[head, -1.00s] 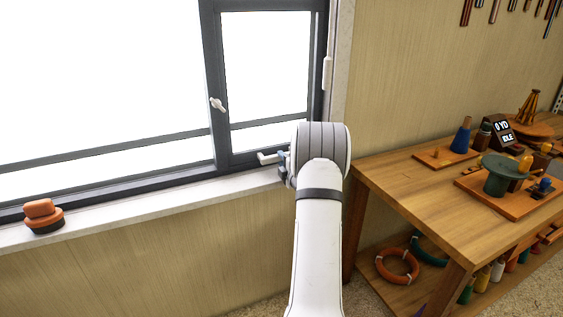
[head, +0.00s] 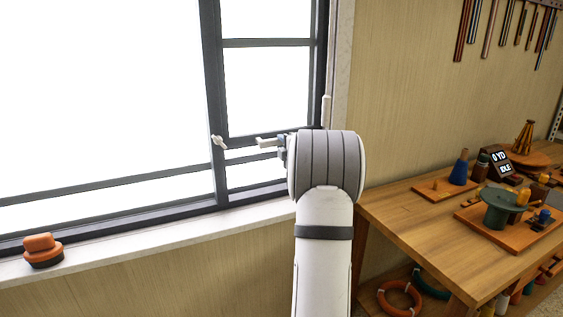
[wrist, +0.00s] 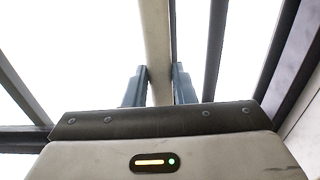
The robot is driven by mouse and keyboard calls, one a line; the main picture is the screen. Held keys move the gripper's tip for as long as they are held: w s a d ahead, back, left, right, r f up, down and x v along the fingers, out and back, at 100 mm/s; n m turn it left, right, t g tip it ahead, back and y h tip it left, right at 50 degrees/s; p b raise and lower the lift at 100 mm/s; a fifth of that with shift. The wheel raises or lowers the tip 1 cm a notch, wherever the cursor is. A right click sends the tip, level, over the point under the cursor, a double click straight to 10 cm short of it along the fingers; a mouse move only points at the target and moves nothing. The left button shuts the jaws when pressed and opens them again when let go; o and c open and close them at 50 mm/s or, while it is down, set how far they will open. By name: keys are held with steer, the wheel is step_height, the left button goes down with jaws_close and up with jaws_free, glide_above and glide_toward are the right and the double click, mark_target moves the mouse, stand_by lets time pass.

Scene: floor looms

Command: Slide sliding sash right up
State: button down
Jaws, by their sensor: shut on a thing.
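The right sliding sash is the dark-framed right part of the window; its bottom rail (head: 247,140) is raised above the sill, with an open-looking strip below it. A pale handle (head: 266,142) sticks out at the rail. My gripper (head: 281,147) is at the handle, mostly hidden behind my white wrist. In the wrist view, my two dark fingers (wrist: 159,80) stand either side of a pale bar (wrist: 155,40), apparently the handle, and are shut on it. A small pale latch (head: 218,142) sits on the centre stile.
An orange and black round object (head: 42,250) stands on the white sill (head: 160,238) at left. A wooden workbench (head: 420,222) with tools and spools is close on the right. Rods hang on the wall (head: 500,25) above it.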

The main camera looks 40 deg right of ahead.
step_height(320, 180, up, 4)
steer(key=shift+r+p, duration=0.1)
steer(key=shift+p, duration=0.3)
steer(key=c, duration=1.2)
jaws_free()
steer(key=shift+f, duration=0.25)
steer(key=b+v, duration=0.1)
steer(key=v, duration=0.6)
steer(key=shift+s, duration=0.4)
